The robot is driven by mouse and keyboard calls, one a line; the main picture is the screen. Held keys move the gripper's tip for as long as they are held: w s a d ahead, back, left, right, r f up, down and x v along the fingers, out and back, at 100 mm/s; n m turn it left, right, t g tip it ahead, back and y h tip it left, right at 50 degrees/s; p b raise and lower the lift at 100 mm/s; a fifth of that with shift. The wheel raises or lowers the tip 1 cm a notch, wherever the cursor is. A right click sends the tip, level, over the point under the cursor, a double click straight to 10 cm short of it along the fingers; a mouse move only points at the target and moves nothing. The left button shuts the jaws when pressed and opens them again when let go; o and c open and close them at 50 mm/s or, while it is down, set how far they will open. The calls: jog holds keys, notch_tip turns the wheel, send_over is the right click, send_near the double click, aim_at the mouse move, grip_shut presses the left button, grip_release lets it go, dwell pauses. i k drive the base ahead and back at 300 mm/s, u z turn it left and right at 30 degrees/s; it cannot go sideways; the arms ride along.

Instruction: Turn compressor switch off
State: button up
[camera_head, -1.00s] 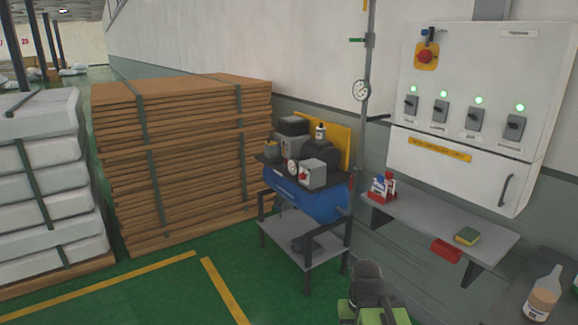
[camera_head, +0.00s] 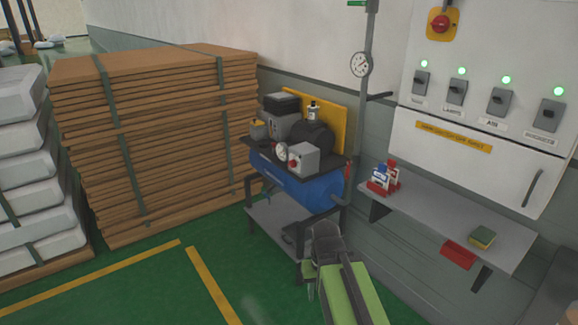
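The compressor (camera_head: 298,150) stands against the wall in the middle of the view. It has a blue tank (camera_head: 310,188), dark motor parts on top and a small gauge. A light grey switch box (camera_head: 303,160) on its front has a small red switch (camera_head: 293,163); its setting is too small to read. My gripper (camera_head: 322,228) is at the end of my green arm, below and to the right of the switch box in the picture and apart from it. Its fingers are too dark and small to tell whether they are open.
A wall panel (camera_head: 450,118) carries several black switches with lit green lamps and a red knob on yellow. Below it, a grey shelf (camera_head: 440,213) holds small bottles (camera_head: 385,177) and a sponge (camera_head: 481,237). Stacked brown boards (camera_head: 160,140) stand left. Green floor (camera_head: 120,295) is clear in front.

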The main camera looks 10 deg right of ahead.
aim_at(293, 164)
jog(key=u, duration=0.9)
jog(key=i, duration=1.25)
jog(key=u, duration=0.65)
jog(key=i, duration=0.9)
jog(key=z, duration=0.05)
